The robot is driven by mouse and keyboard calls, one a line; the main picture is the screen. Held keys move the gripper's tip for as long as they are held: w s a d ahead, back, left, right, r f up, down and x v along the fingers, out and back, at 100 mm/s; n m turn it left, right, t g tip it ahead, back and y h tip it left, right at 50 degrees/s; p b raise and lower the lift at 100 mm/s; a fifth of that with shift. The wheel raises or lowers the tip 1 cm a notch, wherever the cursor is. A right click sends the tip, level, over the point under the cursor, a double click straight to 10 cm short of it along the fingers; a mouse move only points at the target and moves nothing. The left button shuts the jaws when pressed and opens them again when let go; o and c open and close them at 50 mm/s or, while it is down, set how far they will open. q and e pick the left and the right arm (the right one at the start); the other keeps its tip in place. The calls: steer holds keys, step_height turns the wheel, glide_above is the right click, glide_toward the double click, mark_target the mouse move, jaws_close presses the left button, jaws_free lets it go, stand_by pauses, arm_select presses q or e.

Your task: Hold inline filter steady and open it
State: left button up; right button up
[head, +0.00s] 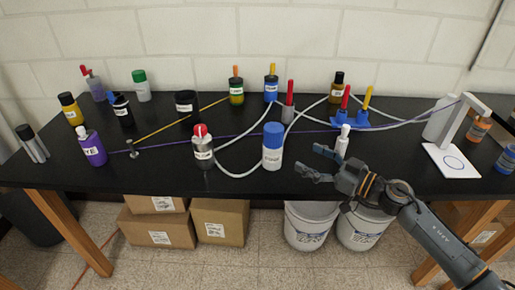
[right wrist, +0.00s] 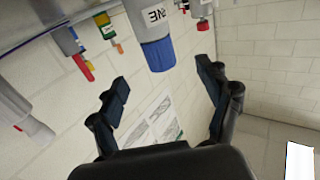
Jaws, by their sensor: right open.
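I cannot tell for certain which thing is the inline filter. A white labelled cylinder with a blue cap (head: 272,147) stands upright near the bench's front, with pale tubing beside it. A grey labelled cylinder with a red cap (head: 203,152) stands left of it. My right gripper (head: 309,158) is open and empty, right of the blue-capped cylinder and apart from it. In the right wrist view, a blue-capped cylinder (right wrist: 158,50) appears beyond the space between the open fingers (right wrist: 162,76), not touching them. My left gripper is out of view.
The black bench (head: 350,178) holds several bottles along its back. A small white bottle (head: 342,142) stands close beyond my right gripper. A white stand (head: 455,160) is at the right. Pale and purple tubing crosses the middle. The front right of the bench is mostly bare.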

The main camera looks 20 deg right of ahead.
mark_target(282, 141)
steer(key=x, duration=0.7)
steer(key=shift+w+a+r+b, duration=0.1)
steer(key=shift+w+r+b, duration=0.1)
steer(key=shift+b, duration=0.2)
steer(key=b+x, duration=0.3)
steer(key=x, duration=0.1)
steer(key=shift+w, duration=0.35)
steer(key=shift+w+a+r, duration=0.1)
steer(key=shift+w+a, duration=0.05)
steer(key=shift+w, duration=0.1)
steer(key=shift+r, duration=0.1)
jaws_close()
